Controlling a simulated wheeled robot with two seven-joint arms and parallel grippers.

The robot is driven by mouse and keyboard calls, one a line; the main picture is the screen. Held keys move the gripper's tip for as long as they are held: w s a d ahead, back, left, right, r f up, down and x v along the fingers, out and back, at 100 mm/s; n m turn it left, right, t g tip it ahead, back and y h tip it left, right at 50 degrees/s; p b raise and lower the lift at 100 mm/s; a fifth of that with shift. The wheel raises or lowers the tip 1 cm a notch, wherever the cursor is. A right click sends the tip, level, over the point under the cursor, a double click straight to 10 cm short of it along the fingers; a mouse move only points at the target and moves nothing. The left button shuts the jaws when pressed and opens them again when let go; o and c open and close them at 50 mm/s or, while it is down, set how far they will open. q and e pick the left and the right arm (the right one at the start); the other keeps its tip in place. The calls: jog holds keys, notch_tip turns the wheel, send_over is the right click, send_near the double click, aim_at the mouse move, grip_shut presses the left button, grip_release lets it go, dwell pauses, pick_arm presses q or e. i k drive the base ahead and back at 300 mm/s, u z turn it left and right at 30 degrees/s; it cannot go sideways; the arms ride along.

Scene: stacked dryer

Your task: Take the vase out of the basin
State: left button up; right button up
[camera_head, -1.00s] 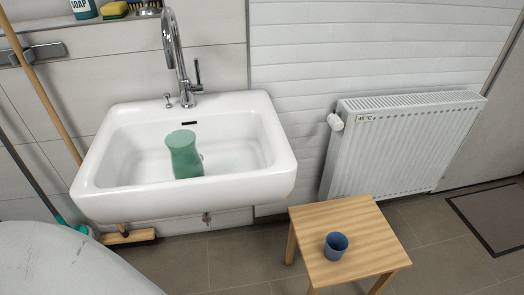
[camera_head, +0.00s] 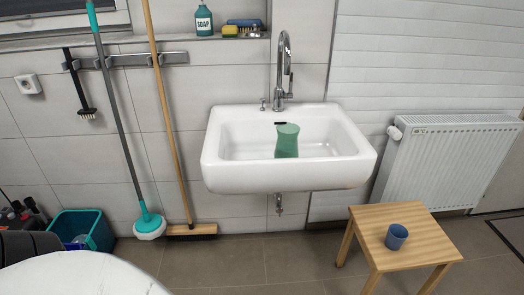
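The basin's front rim hides the vase's foot. The basin is fixed to the tiled wall with a chrome tap (camera_head: 284,70) behind it. Neither of my grippers shows in the head view.
A wooden stool (camera_head: 427,243) with a blue cup (camera_head: 396,236) stands at the lower right, before a radiator (camera_head: 450,160). A broom (camera_head: 168,110) and a mop (camera_head: 122,130) lean left of the basin. A teal bucket (camera_head: 80,232) stands lower left. Floor below the basin looks clear.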

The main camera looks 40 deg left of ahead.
aim_at(287, 146)
jog(key=u, duration=1.55)
